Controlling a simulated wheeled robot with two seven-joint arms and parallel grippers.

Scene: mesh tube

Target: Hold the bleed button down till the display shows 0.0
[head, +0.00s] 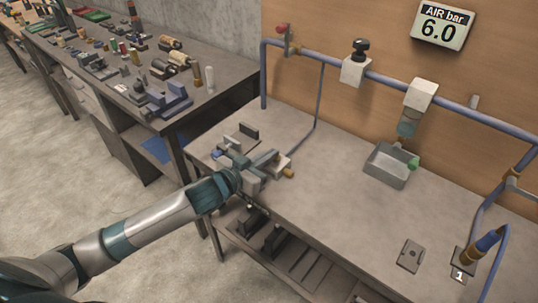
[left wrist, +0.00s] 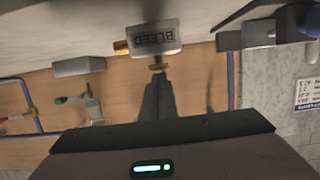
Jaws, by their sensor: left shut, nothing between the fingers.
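The wall display (head: 441,27) reads "AIR bar 6.0". A pale block marked BLEED (left wrist: 155,38) shows upside down in the left wrist view, with a brass fitting (left wrist: 121,47) on its side. A small brass button (left wrist: 158,67) is on its face towards my gripper. My left gripper (left wrist: 158,75) is shut and empty, its fingertips at the button; I cannot tell whether they touch or press it. In the head view my left gripper (head: 262,164) is over the left of the bench, partly hiding the block. My right gripper is not in view.
Blue piping (head: 320,58) with valves runs along the wooden back panel. A grey tray (head: 387,166) stands at the back of the bench (head: 330,205). A blue and brass tool on a stand marked 1 (head: 482,248) is at right. The bench middle is clear.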

